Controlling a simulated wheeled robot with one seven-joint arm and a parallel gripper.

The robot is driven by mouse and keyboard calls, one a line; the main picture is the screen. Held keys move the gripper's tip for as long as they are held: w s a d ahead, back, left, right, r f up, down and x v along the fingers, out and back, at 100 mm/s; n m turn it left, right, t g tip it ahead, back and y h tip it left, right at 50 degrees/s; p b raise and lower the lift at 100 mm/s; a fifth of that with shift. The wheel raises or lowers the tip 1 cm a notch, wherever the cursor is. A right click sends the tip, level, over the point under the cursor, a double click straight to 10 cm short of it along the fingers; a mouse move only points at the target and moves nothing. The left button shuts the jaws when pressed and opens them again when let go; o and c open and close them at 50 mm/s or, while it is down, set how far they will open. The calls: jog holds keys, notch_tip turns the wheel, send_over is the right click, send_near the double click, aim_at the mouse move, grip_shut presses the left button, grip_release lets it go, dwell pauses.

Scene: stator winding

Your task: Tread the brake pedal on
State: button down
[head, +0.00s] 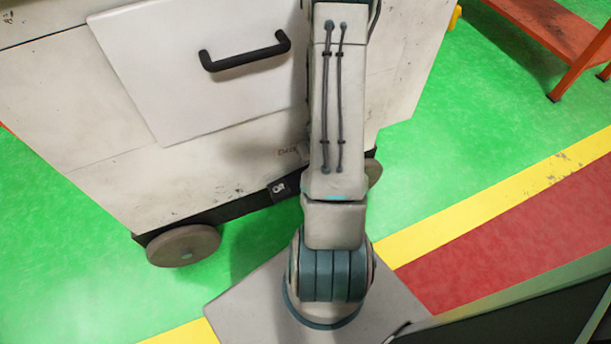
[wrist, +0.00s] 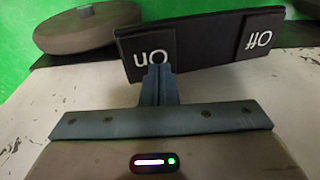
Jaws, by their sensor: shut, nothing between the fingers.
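The brake pedal (wrist: 205,40) is a black bar that spans the upper middle of the wrist view, slightly tilted. Its "on" pad (wrist: 146,56) is on the left and its "off" pad (wrist: 261,36) on the right; the lettering appears upside down. My gripper (wrist: 158,70) is shut and empty, its fingertips overlapping the lower edge of the "on" pad in the picture. I cannot tell whether they touch it. In the head view a small part of the pedal (head: 280,189) shows at the cart's lower edge beside my arm, which hides the rest. My gripper is outside the head view.
The white cart (head: 100,130) has a panel with a black handle (head: 245,54) and stands on wheels. One wheel (head: 183,245) is left of the pedal; a wheel (wrist: 85,28) also shows in the wrist view. Green floor (head: 60,270) is clear at left. An orange bench (head: 560,30) stands at upper right.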

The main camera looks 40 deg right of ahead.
jog(key=shift+f+b, duration=0.65)
jog(key=shift+f, duration=0.1)
notch_tip(320, 180, up, 7)
jog(key=p, duration=0.7)
jog(key=shift+r, duration=0.1)
jog(key=shift+s, duration=0.1)
dwell(0.8)
